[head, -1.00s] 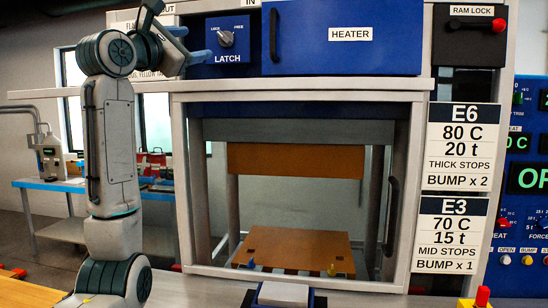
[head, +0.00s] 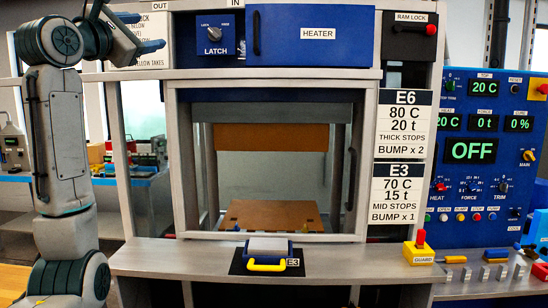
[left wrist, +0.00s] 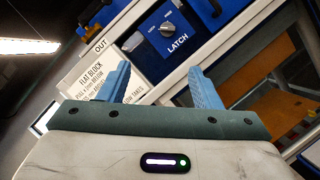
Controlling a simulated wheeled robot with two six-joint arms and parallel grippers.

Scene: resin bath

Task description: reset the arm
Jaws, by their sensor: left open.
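My left gripper (head: 140,32) is raised at the upper left of the head view, in front of the OUT sign and left of the latch panel (head: 213,39). In the left wrist view its two blue fingers (left wrist: 158,88) stand apart with nothing between them. The latch knob (left wrist: 166,29) shows beyond the fingers there, and the gripper looks clear of it. My left arm stands upright along the left side of the head view. My right gripper is in neither view.
The press frame (head: 171,150) with its window fills the middle. A shelf (head: 190,258) in front carries a dark E3 plate with a yellow handle (head: 267,265) and a red-topped guard box (head: 418,252). A blue control panel (head: 480,150) reading OFF stands at right.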

